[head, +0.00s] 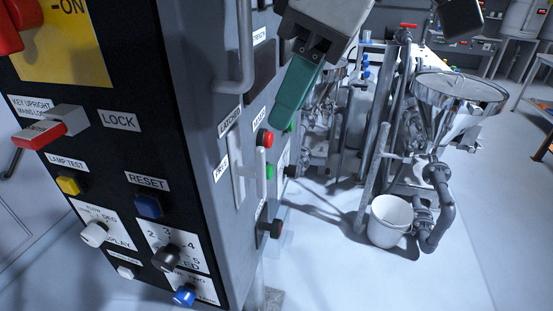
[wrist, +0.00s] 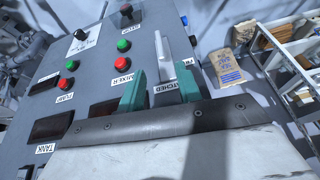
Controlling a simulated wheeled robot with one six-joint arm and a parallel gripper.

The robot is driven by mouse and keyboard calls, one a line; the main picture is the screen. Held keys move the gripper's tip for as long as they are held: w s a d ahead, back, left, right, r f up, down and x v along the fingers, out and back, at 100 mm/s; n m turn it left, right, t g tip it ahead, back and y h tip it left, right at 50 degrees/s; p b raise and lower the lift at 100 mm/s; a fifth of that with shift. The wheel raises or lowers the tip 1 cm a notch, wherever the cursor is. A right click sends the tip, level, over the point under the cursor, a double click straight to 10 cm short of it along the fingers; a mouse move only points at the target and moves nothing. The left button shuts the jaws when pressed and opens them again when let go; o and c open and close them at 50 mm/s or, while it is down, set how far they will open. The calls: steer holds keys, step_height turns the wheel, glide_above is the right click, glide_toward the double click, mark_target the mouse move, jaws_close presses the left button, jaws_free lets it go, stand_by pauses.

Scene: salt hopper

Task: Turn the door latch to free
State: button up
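The door latch is a light grey lever (head: 260,175) on the grey side of the cabinet in the head view, between a LATCHED label (head: 229,119) and a FREE label (head: 221,170). Its bar stands roughly upright there. In the wrist view the latch (wrist: 166,52) appears beyond the gap between my fingertips, with its LATCHED label (wrist: 166,87) partly covered. My gripper (head: 293,98) has green fingers and hangs above and to the right of the lever in the head view, apart from it. In the wrist view its fingers (wrist: 160,85) are spread and hold nothing.
Red and green buttons (head: 265,138) sit close beside the latch. A grey pull handle (head: 243,50) sticks out above it. The cabinet front carries a red key handle (head: 38,135) and several knobs. A steel hopper (head: 455,95) and white bucket (head: 390,220) stand behind; floor between is clear.

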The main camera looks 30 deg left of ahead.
mark_target(257, 170)
steer(key=shift+n, duration=0.5)
steer(key=x, duration=1.1)
steer(key=shift+s+a+f, duration=0.1)
steer(key=shift+a+f, duration=0.2)
jaws_close()
